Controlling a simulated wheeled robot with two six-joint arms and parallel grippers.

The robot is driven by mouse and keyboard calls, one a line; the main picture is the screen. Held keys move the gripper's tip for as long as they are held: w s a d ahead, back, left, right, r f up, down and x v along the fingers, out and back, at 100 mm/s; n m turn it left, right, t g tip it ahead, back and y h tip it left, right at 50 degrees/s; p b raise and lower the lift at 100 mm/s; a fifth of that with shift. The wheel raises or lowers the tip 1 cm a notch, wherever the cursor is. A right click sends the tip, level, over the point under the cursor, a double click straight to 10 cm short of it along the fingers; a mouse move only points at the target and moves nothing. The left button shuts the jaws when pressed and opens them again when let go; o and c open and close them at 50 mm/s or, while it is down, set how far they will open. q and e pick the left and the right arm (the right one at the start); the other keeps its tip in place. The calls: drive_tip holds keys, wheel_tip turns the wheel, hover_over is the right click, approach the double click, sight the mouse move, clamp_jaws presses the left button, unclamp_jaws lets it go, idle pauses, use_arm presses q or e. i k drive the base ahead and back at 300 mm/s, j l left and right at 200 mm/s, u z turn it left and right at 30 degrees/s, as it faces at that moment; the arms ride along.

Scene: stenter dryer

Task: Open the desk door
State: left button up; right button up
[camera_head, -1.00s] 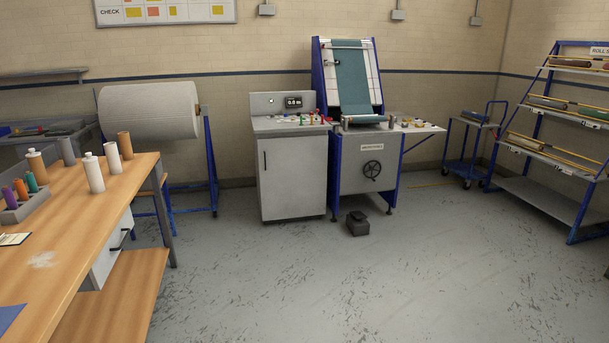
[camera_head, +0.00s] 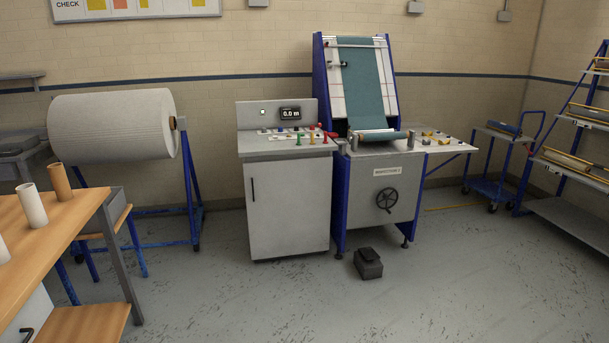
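The grey control desk (camera_head: 288,207) stands against the back wall near the picture's middle. Its door (camera_head: 290,208) is a flat panel below the worktop and looks shut. A dark vertical handle (camera_head: 253,189) sits near the door's left edge. On top are a display reading 0.0 m (camera_head: 290,113) and several coloured knobs and buttons. Neither of my grippers shows in the head view.
The inspection machine (camera_head: 375,190) stands right of the desk, with a dark pedal box (camera_head: 368,263) on the floor before it. A large white roll (camera_head: 112,125) on a blue stand is at left. A wooden table (camera_head: 50,225) fills the left foreground. The floor (camera_head: 430,290) ahead is mostly clear.

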sight(288, 200)
drive_tip(key=i, duration=1.9)
drive_tip(key=i+l, duration=0.1)
drive_tip(key=i, duration=1.75)
drive_tip(key=j+u, duration=0.05)
drive_tip(key=j, duration=0.05)
